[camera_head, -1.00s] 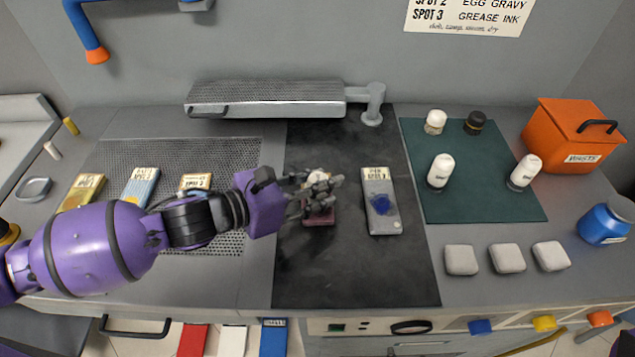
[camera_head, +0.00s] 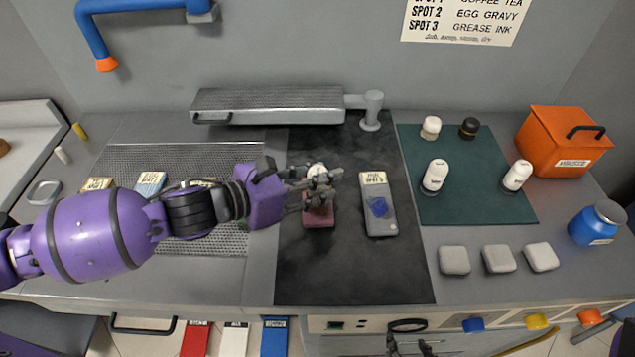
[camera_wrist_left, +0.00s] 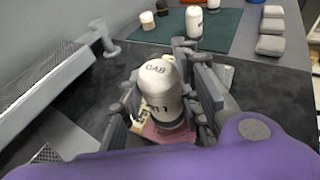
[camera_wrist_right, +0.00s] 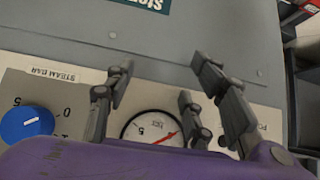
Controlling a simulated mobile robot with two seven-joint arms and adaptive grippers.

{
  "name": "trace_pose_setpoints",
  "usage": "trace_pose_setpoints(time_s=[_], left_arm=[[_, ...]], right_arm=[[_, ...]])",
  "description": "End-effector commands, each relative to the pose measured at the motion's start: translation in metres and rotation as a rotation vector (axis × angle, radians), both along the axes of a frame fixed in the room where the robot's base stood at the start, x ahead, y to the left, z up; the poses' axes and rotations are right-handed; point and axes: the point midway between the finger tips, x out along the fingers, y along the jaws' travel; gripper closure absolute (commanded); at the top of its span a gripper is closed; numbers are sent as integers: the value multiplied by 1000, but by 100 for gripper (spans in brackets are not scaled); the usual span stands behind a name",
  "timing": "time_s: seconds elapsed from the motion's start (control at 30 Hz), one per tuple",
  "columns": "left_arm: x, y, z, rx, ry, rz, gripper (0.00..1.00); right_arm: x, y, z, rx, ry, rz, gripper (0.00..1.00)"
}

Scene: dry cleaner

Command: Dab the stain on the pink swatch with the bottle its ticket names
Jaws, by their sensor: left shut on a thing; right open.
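My left gripper (camera_head: 322,187) is shut on a white bottle (camera_wrist_left: 162,95), held upright over the pink swatch (camera_head: 318,218). The bottle's label reads "DAB", with a partly hidden line ending in 1 below. Its pale top (camera_head: 317,169) shows in the head view. The pink swatch also shows under the bottle in the left wrist view (camera_wrist_left: 172,134). Its stain is hidden by bottle and fingers, and its ticket cannot be read. I cannot tell whether the bottle touches the swatch. My right gripper (camera_head: 414,347) is open and empty, low before the counter front.
A grey swatch (camera_head: 380,222) with a blue stain lies right of the pink one. Several bottles stand on a green mat (camera_head: 460,208). Grey pads (camera_head: 454,260) lie in front of it. A wall sign (camera_head: 463,22) lists spots. An orange waste bin (camera_head: 555,145) stands far right.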

Motion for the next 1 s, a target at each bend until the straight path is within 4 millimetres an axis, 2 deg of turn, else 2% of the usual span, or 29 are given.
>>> trace_pose_setpoints(time_s=[0.03,0.5,1.0], left_arm=[[1,0,8,0,-7,-1,95],[1,0,36,0,-9,-1,95],[0,0,38,0,-5,-1,95]], right_arm=[[3,0,5,-1,-8,1,50],[7,-3,18,-6,-21,3,50],[6,-3,18,0,-17,-10,50]])
